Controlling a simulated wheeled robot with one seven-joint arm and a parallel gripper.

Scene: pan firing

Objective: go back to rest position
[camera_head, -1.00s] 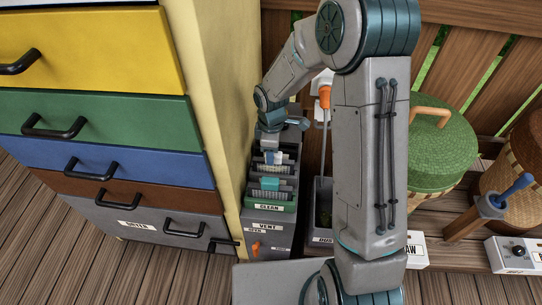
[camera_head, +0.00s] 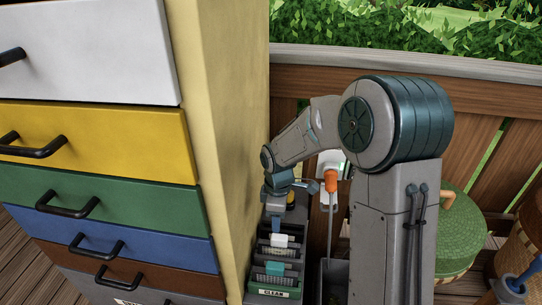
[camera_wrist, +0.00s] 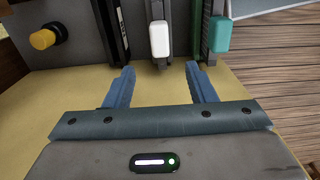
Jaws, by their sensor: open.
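My gripper (camera_wrist: 160,72) is open with nothing between its two blue fingers in the wrist view. A white tab (camera_wrist: 160,38) stands just beyond the fingertips, and a teal tab (camera_wrist: 218,33) stands to its right. In the head view my gripper (camera_head: 276,208) hangs above the narrow grey unit beside the cabinet. There the white tab (camera_head: 278,240) is below it and the teal tab (camera_head: 274,267) is nearer, by the CLEAN label (camera_head: 273,292).
A tall cabinet (camera_head: 226,130) with coloured drawers stands close on the left. A wooden fence (camera_head: 305,63) runs behind. A green-lidded basket (camera_head: 455,235) is on the right. An orange-topped rod (camera_head: 331,182) stands beside my arm. A yellow knob (camera_wrist: 42,40) shows in the wrist view.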

